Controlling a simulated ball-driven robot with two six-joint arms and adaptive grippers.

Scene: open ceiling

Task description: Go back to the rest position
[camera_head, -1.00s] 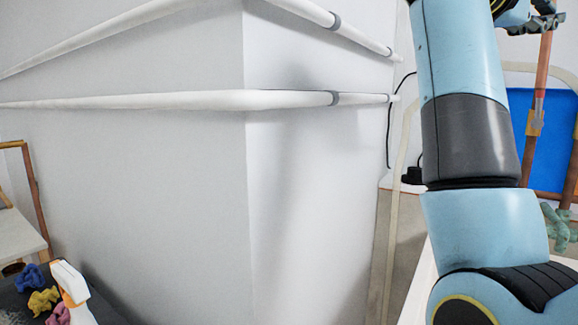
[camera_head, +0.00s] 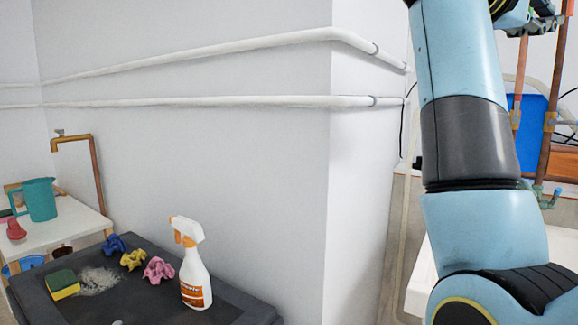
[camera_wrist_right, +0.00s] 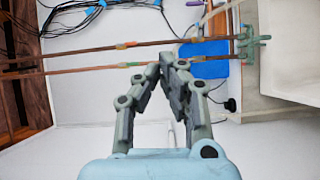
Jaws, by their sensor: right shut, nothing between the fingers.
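My right arm (camera_head: 470,140) rises along the right side of the head view, light blue with a dark grey band. My right gripper (camera_head: 530,24) shows only in part at the top right edge there. In the right wrist view the gripper (camera_wrist_right: 167,62) has its grey fingers drawn together at the tips, with nothing between them. Behind the fingers are copper pipes (camera_wrist_right: 90,50) and a blue panel (camera_wrist_right: 203,60); I cannot tell the exact gap. My left gripper is in neither view.
A dark table (camera_head: 235,312) at lower left holds a spray bottle (camera_head: 193,280), a sponge (camera_head: 62,284) and crumpled cloths (camera_head: 158,269). A white table (camera_head: 75,225) holds a teal jug (camera_head: 40,199). A wall corner (camera_head: 331,200) with white pipes stands ahead.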

